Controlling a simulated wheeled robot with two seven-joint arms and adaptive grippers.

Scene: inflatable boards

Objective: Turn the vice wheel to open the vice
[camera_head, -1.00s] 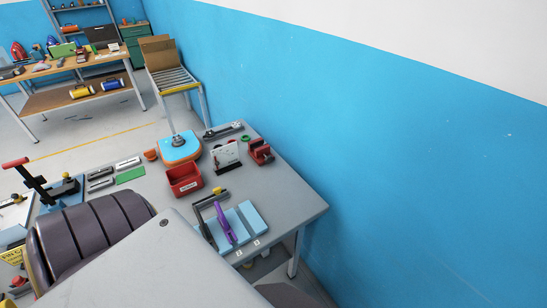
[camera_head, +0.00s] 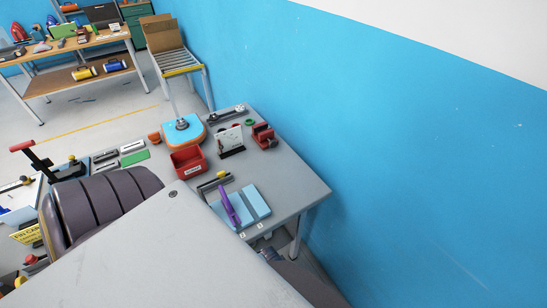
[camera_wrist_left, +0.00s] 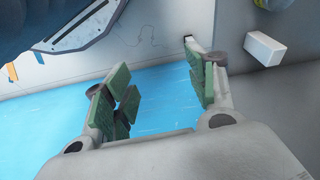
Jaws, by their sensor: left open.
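A small red vice (camera_head: 264,136) sits near the far right edge of the grey bench (camera_head: 290,178), close to the blue wall, in the head view. A small green round part (camera_head: 249,122) lies beside it; the wheel itself is too small to make out. My left gripper (camera_wrist_left: 160,98) shows in the left wrist view with its green-padded fingers wide apart and nothing between them. It is not visible in the head view, and the vice is not recognisable in the wrist view. My right gripper is in neither view.
A red bin (camera_head: 188,161), an orange-and-blue stand (camera_head: 183,132), a white panel (camera_head: 230,140) and a light-blue board (camera_head: 242,207) with a purple tool stand on the bench. A roller conveyor (camera_head: 178,62) is behind. Bare bench lies right of the board.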

